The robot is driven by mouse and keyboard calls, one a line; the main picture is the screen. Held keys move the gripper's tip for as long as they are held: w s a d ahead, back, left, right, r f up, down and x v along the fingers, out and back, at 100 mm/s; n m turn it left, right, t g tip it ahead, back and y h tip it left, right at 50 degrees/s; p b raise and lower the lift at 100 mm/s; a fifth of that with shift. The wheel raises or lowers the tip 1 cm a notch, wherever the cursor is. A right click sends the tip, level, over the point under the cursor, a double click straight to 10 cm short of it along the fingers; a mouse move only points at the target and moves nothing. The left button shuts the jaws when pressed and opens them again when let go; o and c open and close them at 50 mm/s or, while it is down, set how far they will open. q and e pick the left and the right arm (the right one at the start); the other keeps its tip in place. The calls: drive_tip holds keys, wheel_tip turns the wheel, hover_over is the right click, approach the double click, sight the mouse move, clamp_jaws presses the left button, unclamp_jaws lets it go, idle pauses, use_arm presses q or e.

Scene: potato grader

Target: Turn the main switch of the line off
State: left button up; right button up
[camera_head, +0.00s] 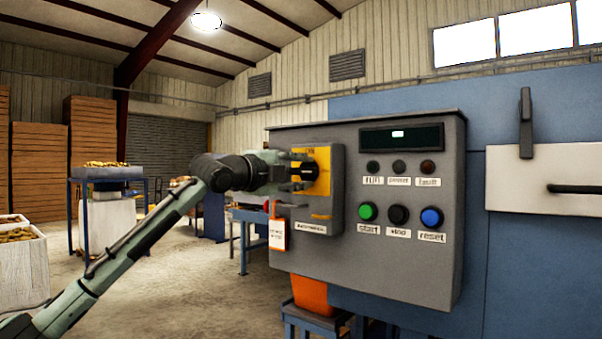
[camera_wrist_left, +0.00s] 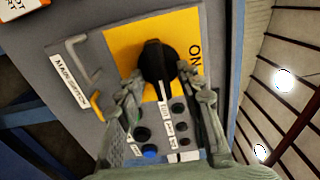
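The main switch is a round black knob (camera_head: 309,171) on a yellow plate (camera_head: 322,158), on a grey box at the left of the control panel (camera_head: 400,260). In the left wrist view the knob (camera_wrist_left: 157,63) shows close up, with "ON" printed on the yellow beside it and a "MAIN SWITCH" label (camera_wrist_left: 69,80) on the box. I cannot tell exactly which way the knob's grip points. My left gripper (camera_head: 291,172) is at the knob, its fingers (camera_wrist_left: 160,82) apart on either side of it. Contact is not clear. My right gripper is out of view.
Green, black and blue buttons (camera_head: 398,215) sit right of the switch, below lamps and a display (camera_head: 402,138). A red-and-white tag (camera_head: 277,234) hangs at the panel's left. White crates (camera_head: 22,270) and wooden stacks stand far left. The floor between is open.

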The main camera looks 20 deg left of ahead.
use_arm(q)
drive_tip(key=shift+s, duration=0.1)
drive_tip(key=v, duration=1.2)
